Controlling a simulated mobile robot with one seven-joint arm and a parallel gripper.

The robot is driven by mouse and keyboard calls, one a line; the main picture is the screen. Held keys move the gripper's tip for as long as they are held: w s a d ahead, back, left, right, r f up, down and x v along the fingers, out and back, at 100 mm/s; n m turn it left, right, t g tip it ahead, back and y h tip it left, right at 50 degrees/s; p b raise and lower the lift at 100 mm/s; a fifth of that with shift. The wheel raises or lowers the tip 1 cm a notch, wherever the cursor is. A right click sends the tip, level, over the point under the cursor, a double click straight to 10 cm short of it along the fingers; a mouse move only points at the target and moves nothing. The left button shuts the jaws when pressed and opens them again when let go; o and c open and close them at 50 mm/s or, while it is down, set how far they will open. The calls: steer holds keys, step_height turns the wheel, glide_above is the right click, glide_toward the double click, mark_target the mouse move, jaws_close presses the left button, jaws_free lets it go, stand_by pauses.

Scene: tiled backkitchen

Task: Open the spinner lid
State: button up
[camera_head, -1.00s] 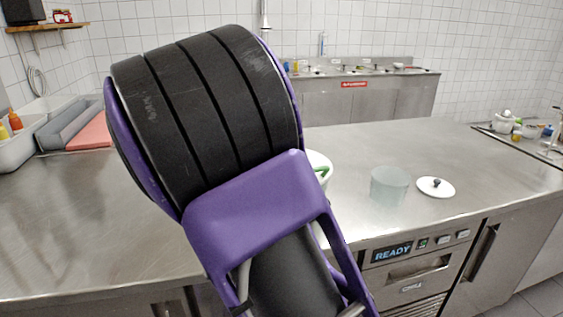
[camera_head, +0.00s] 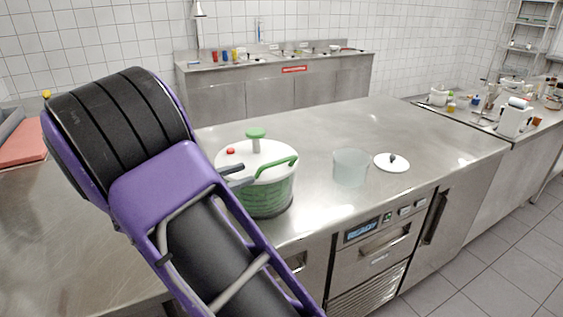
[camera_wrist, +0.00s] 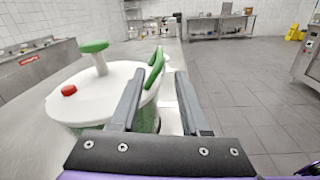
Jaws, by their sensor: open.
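The salad spinner (camera_head: 268,193) stands upright on the steel counter, with a see-through bowl showing green inside. Its white lid (camera_head: 240,158) is on top, with a green knob (camera_head: 256,134), a red button (camera_head: 230,151) and a green handle (camera_head: 278,170) at the right side. The lid also shows in the wrist view (camera_wrist: 100,97), to the left of my fingers. My gripper (camera_wrist: 160,78) is open, its fingers pointing toward the handle (camera_wrist: 154,66), which appears in the gap close to the left finger. I cannot tell whether they touch. In the head view my gripper (camera_head: 238,175) is at the lid's near left edge.
A clear container (camera_head: 350,167) and a white round lid with a dark knob (camera_head: 391,162) stand on the counter (camera_head: 440,140) to the right of the spinner. Free counter lies behind them. A sink unit (camera_head: 275,95) stands at the back wall.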

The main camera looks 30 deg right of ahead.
mark_target(293, 159)
steer(key=d, duration=0.4)
steer(key=w+d, duration=0.1)
steer(key=d, duration=0.6)
steer(key=shift+w+d, duration=0.15)
steer(key=shift+d, duration=0.2)
steer(key=shift+c, duration=0.3)
jaws_close()
steer(key=shift+f, duration=0.15)
stand_by(0.4)
